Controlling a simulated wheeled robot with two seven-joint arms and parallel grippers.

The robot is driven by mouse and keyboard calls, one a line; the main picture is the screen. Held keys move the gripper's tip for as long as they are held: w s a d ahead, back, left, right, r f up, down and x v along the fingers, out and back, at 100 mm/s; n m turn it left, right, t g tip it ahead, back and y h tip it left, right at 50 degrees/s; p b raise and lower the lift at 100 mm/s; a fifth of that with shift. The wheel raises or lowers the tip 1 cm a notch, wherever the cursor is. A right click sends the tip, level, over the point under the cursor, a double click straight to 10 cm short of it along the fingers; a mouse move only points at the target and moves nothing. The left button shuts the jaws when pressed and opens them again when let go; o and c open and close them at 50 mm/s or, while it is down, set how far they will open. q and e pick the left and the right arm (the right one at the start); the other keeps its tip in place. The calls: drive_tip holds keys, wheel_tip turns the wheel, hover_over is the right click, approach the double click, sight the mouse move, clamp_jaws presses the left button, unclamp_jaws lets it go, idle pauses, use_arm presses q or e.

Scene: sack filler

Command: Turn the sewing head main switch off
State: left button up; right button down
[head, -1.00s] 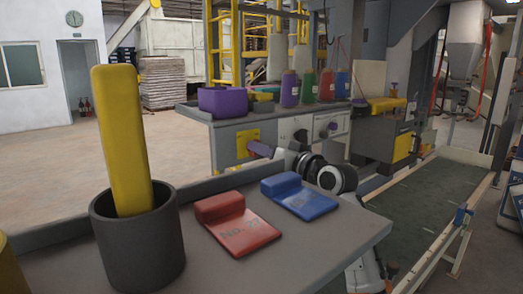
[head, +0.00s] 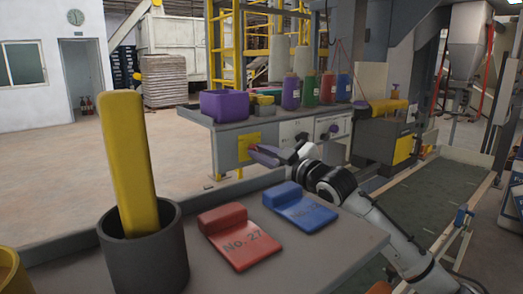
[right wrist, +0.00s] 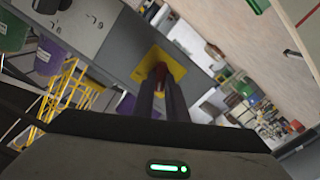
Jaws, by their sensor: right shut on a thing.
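The sewing head main switch shows as a yellow plate (head: 247,141) on the front of the grey machine table. In the right wrist view, a small red knob (right wrist: 160,86) stands at the middle of the yellow plate (right wrist: 178,67). My right gripper (head: 257,151) reaches in from the right, its fingertips at the plate. In the right wrist view its two dark fingers (right wrist: 161,80) are shut on the red knob. The fingers hide most of the knob, so I cannot tell its setting. My left gripper is not in view.
A grey near table (head: 330,240) carries a red block (head: 238,238) marked No. 27, a blue block (head: 299,207) and a dark pot (head: 145,255) holding a yellow bar. On the machine table are a purple bin (head: 224,105) and several coloured cones. A conveyor (head: 430,205) lies right.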

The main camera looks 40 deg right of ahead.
drive_tip(key=shift+n+p, duration=0.45)
drive_tip(key=shift+n, duration=1.15)
drive_tip(key=c, duration=1.8)
unclamp_jaws()
drive_tip(key=shift+o, duration=0.2)
drive_tip(key=shift+s, duration=0.1)
drive_tip(key=s+a, duration=0.1)
drive_tip(key=s, duration=0.9)
drive_tip(key=shift+a+b, duration=0.15)
drive_tip(key=shift+b, duration=0.3)
